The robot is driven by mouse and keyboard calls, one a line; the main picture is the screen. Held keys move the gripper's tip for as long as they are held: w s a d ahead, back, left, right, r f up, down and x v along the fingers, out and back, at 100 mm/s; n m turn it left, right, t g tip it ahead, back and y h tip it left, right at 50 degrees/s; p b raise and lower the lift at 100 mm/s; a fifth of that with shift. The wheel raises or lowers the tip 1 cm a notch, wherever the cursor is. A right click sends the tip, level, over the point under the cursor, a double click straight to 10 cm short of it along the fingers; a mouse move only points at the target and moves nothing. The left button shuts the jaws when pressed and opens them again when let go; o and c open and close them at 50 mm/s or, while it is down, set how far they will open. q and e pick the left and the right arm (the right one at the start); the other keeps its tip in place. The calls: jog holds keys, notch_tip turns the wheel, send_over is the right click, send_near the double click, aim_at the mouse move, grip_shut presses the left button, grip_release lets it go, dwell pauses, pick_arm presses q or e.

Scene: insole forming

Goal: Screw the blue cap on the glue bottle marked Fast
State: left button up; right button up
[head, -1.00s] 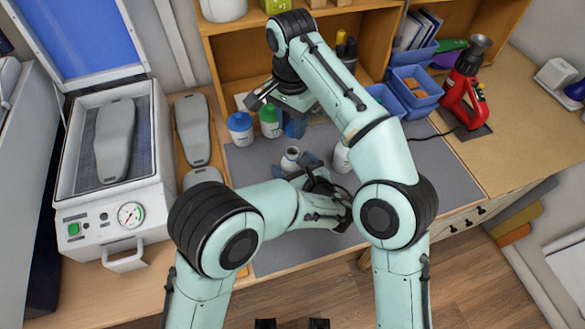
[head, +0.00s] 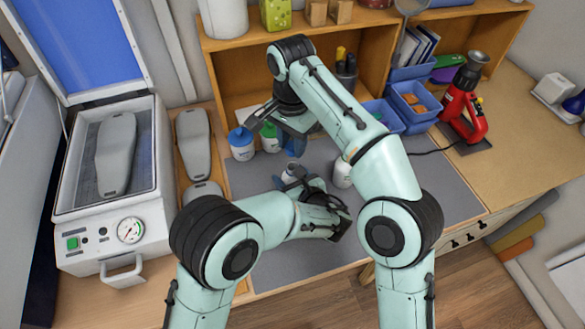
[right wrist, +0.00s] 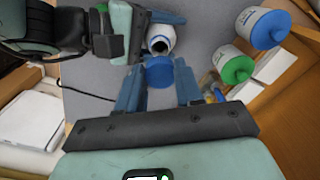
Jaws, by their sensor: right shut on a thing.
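My right gripper (right wrist: 158,92) is shut on the blue cap (right wrist: 158,73), held between its blue fingers. In the head view my right gripper (head: 293,142) hangs above the grey mat. The open white glue bottle (right wrist: 160,38) stands just beyond the cap in the right wrist view, its dark mouth facing the cap, with a gap between them. The bottle also shows in the head view (head: 291,172), below my right gripper. My left gripper (head: 290,184) has its blue fingers around the bottle and appears shut on it. The bottle's label cannot be read.
A blue-capped bottle (head: 241,146) and a green-capped bottle (head: 270,138) stand left of my right gripper. Another white bottle (head: 342,175) stands to the right. Blue bins (head: 415,103) and a red tool (head: 462,108) are at the back right. The mat's front (head: 290,262) is clear.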

aim_at(292, 167)
jog(key=shift+f, duration=1.95)
jog(key=shift+f, duration=0.9)
jog(key=shift+f, duration=0.5)
